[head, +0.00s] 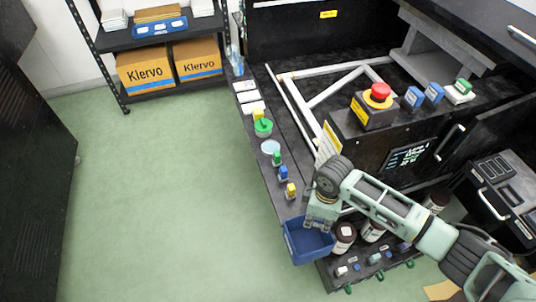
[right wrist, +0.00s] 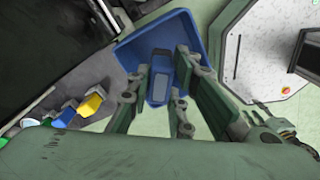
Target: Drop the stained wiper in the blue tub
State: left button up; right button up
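The blue tub (head: 309,246) hangs at the front corner of the dark bench. My right gripper (head: 318,219) is over its back edge and hides part of it. In the right wrist view the tub (right wrist: 185,30) lies beyond my right gripper (right wrist: 163,62), whose fingers stand apart. A narrow blue shape with a pale grey-blue face (right wrist: 160,88) shows between the fingers. I cannot tell whether it is a separate thing or touches them. I cannot make out a stained wiper in either view. My left gripper is not in view.
A red emergency button (head: 380,91) sits on the bench. Green floor (head: 160,200) is clear on the left.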

jog(key=o, duration=0.4)
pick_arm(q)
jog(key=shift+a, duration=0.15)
pick_arm(e)
jog(key=shift+o, duration=0.2)
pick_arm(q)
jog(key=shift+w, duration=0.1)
pick_arm(e)
notch_tip(320, 180, up, 12)
dwell(0.4)
